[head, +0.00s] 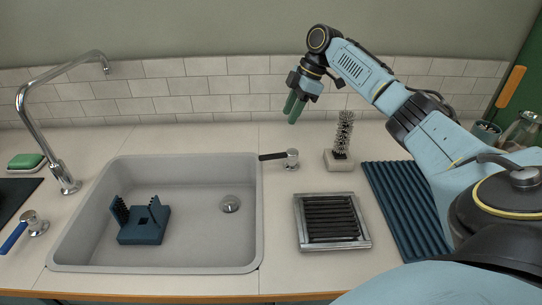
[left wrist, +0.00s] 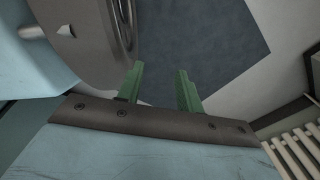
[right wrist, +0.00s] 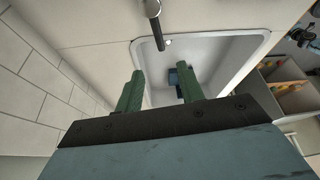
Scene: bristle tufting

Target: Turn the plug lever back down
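A lever with a black handle (head: 272,156) on a chrome base (head: 291,159) stands at the sink's right back corner. Its handle points left toward the sink, roughly level. In the right wrist view the black handle (right wrist: 158,33) and chrome base (right wrist: 152,8) show at the top, ahead of the fingers. My right gripper (head: 294,108) is open and empty, raised behind the lever near the tiled wall; its green fingers are apart in its wrist view (right wrist: 160,92). My left gripper (left wrist: 158,82) is open and empty, outside the head view. The round drain (head: 230,204) is in the sink floor.
The grey sink (head: 190,258) holds a dark blue brush block (head: 144,226). A blue-handled lever (head: 17,237) and chrome faucet (head: 60,165) stand left. A wire brush (head: 343,136), slotted metal tray (head: 300,232) and blue ribbed mat (head: 402,205) occupy the right counter.

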